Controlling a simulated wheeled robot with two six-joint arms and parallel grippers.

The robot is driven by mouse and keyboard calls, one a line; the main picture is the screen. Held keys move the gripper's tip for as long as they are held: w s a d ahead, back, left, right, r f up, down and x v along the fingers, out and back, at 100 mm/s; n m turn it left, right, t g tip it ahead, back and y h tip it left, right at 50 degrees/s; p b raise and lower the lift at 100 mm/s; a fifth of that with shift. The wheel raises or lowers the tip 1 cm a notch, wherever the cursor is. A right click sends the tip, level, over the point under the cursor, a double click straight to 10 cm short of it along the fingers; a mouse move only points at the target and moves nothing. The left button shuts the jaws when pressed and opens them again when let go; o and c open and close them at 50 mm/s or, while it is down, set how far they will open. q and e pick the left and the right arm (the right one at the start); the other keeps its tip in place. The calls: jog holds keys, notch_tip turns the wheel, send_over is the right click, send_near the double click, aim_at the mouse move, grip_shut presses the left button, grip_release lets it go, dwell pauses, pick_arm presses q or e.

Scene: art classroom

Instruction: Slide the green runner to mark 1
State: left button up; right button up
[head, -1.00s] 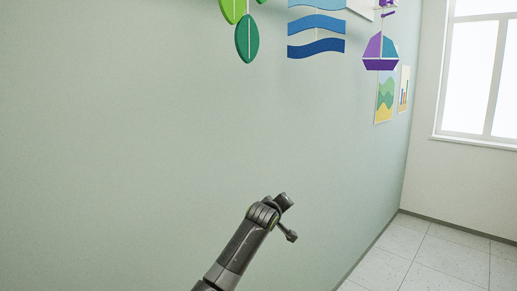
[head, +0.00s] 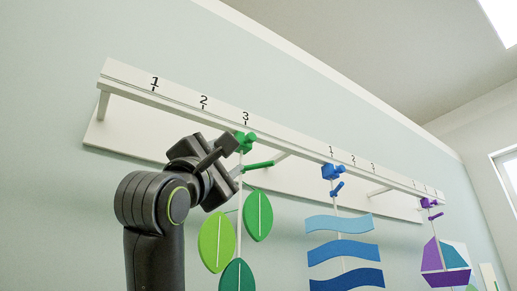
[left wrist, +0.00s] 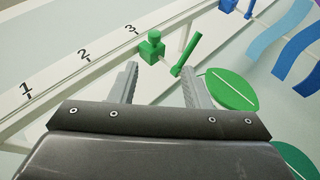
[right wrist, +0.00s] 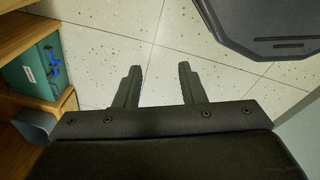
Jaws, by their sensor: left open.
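The green runner (head: 245,141) sits on the white rail at the left group's mark 3, with a green handle bar (head: 258,165) and a mobile of green leaves (head: 238,238) below it. Mark 1 (head: 154,83) is farther left on the rail. My left gripper (head: 235,157) is raised just beside the runner, open and empty. In the left wrist view the runner block (left wrist: 152,47) and its bar (left wrist: 186,54) show beyond the open fingertips, apparently not gripped. My right gripper (right wrist: 160,70) is open and empty over the floor.
A blue runner (head: 332,171) with wavy panels and a purple runner (head: 428,203) with a sailboat are farther right on the white rail (head: 180,100). The rail between marks 1 and 3 looks clear. Shelves with a teal box (right wrist: 35,75) stand left in the right wrist view.

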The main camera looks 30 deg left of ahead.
aim_at(250, 137)
pick_arm(q)
jog(key=p+x, duration=0.4)
jog(key=x, duration=0.1)
jog(key=p+x, duration=0.4)
jog(key=x, duration=0.1)
jog(key=s+r+p+x, duration=0.1)
jog(key=p+x, duration=0.2)
jog(key=x, duration=0.2)
jog(key=shift+w+a+r+p, duration=0.2)
jog(key=shift+w+p, duration=0.1)
jog(key=shift+p, duration=0.1)
jog(key=shift+w+a+r+p, duration=0.15)
jog(key=shift+w+r+p, duration=0.1)
jog(key=shift+w+p, duration=0.25)
pick_arm(e)
notch_tip(250, 137, up, 13)
jog(key=shift+s, duration=0.35)
jog(key=shift+a+f, duration=0.1)
jog(key=shift+a, duration=0.05)
pick_arm(q)
grip_shut()
